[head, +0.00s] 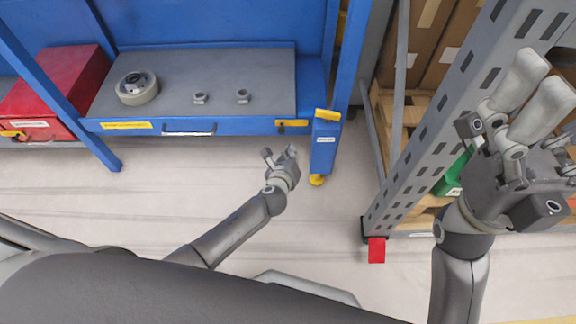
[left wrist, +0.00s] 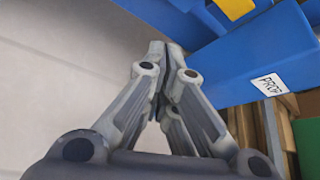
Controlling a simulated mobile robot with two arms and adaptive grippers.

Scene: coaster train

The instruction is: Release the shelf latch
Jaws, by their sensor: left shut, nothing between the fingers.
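A small yellow latch (head: 291,123) sits at the right end of the front edge of the blue shelf (head: 230,126). Just right of it hangs a blue prop (head: 325,150) with a yellow top and a yellow foot. In the left wrist view the prop (left wrist: 262,62) fills the upper right, its label reading "PROP". My left gripper (head: 290,152) is shut and empty, below the shelf edge and left of the prop, apart from both. Its fingertips (left wrist: 165,50) meet in the left wrist view. My right gripper (head: 538,90) is raised at the right, far from the latch; its jaw gap is unclear.
On the grey shelf top stand a round tape-like roll (head: 137,88) and two small fittings (head: 243,96). A red case (head: 62,88) is at the left. A grey slotted rack (head: 440,130) with cartons stands at the right. The floor (head: 130,200) in front is clear.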

